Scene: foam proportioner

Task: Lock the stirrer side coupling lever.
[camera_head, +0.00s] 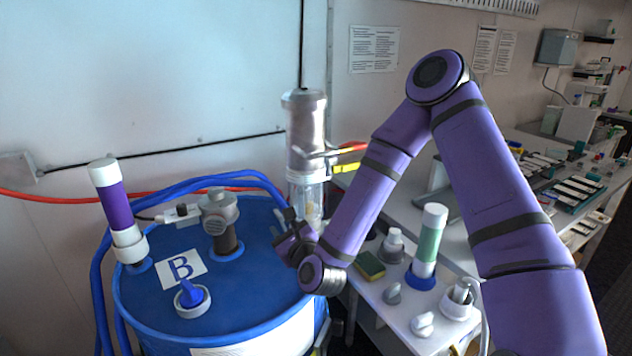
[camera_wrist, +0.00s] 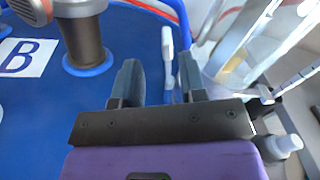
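My gripper (camera_head: 291,226) is over the right rear part of the blue drum, just below the metal cylinder with a clear lower section (camera_head: 305,140). In the wrist view, its two dark fingers (camera_wrist: 160,80) stand apart with nothing clearly held between them. A slim white handle-like part (camera_wrist: 167,42) shows just beyond the gap between the fingers; I cannot tell whether it is the stirrer side coupling lever. A red lever-like part (camera_head: 352,149) and a yellow one (camera_head: 346,168) stick out right of the cylinder. Their lock state cannot be told.
The blue drum (camera_head: 150,300) carries a grey metal fitting (camera_head: 218,212), a purple-and-white bottle (camera_head: 112,205) and a blue valve handle (camera_head: 190,293). Blue hoses (camera_head: 190,184) run behind it. The white bench (camera_head: 400,318) at right holds a green-and-white bottle (camera_head: 430,240) and a sponge (camera_head: 370,265).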

